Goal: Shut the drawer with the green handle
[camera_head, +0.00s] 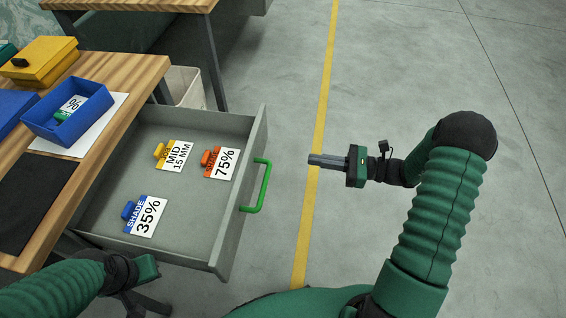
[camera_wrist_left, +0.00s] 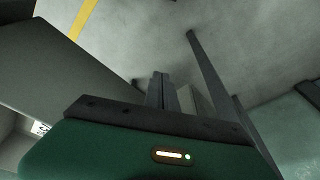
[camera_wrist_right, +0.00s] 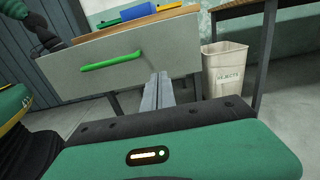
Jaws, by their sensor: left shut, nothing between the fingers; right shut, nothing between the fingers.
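The grey drawer (camera_head: 236,205) stands pulled out from the wooden table, and its green handle (camera_head: 262,186) is on its front, facing right. Inside the drawer lie a yellow-clipped card (camera_head: 176,156), an orange-clipped card (camera_head: 221,162) and a blue-clipped card (camera_head: 147,216). My right gripper (camera_head: 312,160) is shut and empty, to the right of the handle and apart from it. The right wrist view shows the drawer front (camera_wrist_right: 180,62) and the handle (camera_wrist_right: 111,61) beyond the shut fingers (camera_wrist_right: 158,88). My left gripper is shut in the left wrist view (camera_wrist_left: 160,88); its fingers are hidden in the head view.
The wooden table (camera_head: 130,112) carries a blue tray (camera_head: 68,117), a yellow box (camera_head: 40,62) and a dark mat (camera_head: 35,195). A reject bin (camera_head: 187,88) stands behind the drawer. A yellow line (camera_head: 318,130) crosses the open grey floor on the right.

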